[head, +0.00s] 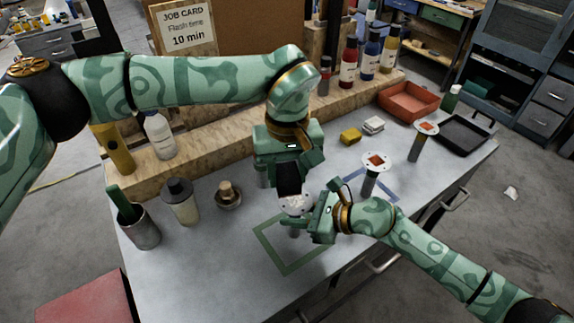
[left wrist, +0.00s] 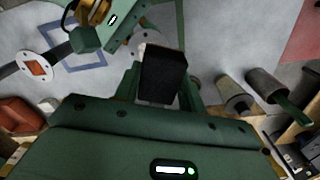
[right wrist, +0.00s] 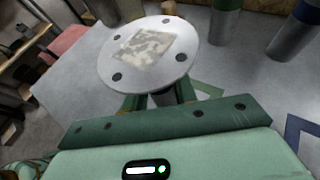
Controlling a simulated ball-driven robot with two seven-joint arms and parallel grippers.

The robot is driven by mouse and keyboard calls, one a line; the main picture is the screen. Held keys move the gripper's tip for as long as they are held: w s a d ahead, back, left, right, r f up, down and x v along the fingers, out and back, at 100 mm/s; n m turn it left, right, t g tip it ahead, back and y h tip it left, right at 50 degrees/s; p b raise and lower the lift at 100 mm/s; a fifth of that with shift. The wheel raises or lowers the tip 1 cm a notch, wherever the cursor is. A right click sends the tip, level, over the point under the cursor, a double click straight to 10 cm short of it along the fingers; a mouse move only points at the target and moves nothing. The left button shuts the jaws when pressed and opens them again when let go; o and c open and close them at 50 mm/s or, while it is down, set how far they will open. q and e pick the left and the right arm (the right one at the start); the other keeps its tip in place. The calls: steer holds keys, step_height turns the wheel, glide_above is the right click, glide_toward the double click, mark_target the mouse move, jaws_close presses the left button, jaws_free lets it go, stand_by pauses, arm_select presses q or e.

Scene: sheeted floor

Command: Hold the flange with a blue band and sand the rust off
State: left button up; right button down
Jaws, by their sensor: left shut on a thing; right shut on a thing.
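My left gripper (head: 289,166) is shut on a black block (left wrist: 163,75), which points down beside the held flange. My right gripper (head: 318,218) is shut on the stem of a flange. Its round white disc (right wrist: 148,50) has several bolt holes and faces up, and it shows in the head view (head: 296,204). The square patch (right wrist: 145,48) on it is mottled beige and grey, uncovered by the block. Two other flanges stand upright with orange-red patches, one nearer (head: 375,162) and one farther right (head: 425,128). The held flange's band is not clearly visible.
A green taped square (head: 290,268) lies below the held flange, and a blue one (head: 385,193) is to its right. At left stand a metal cup (head: 138,230), a bottle (head: 181,203) and a small pot (head: 228,196). An orange tray (head: 408,102) is at the back right.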

mark_target(287, 205)
arm_select(q)
steer(key=shift+f, duration=2.7)
steer(key=shift+w+d+f, duration=0.2)
steer(key=shift+d+f, duration=0.2)
steer(key=shift+f, duration=0.1)
steer(key=shift+w+d+f, duration=0.1)
steer(key=shift+w+d, duration=0.1)
steer(key=shift+d, duration=0.1)
steer(key=shift+w+d, duration=0.65)
steer(key=shift+d, duration=0.35)
steer(key=shift+s+a, duration=0.55)
steer(key=shift+a, duration=0.35)
steer(key=shift+s+a, duration=0.55)
steer(key=shift+a, duration=0.3)
steer(key=shift+r, duration=4.05)
arm_select(e)
steer(key=c, duration=1)
jaws_free()
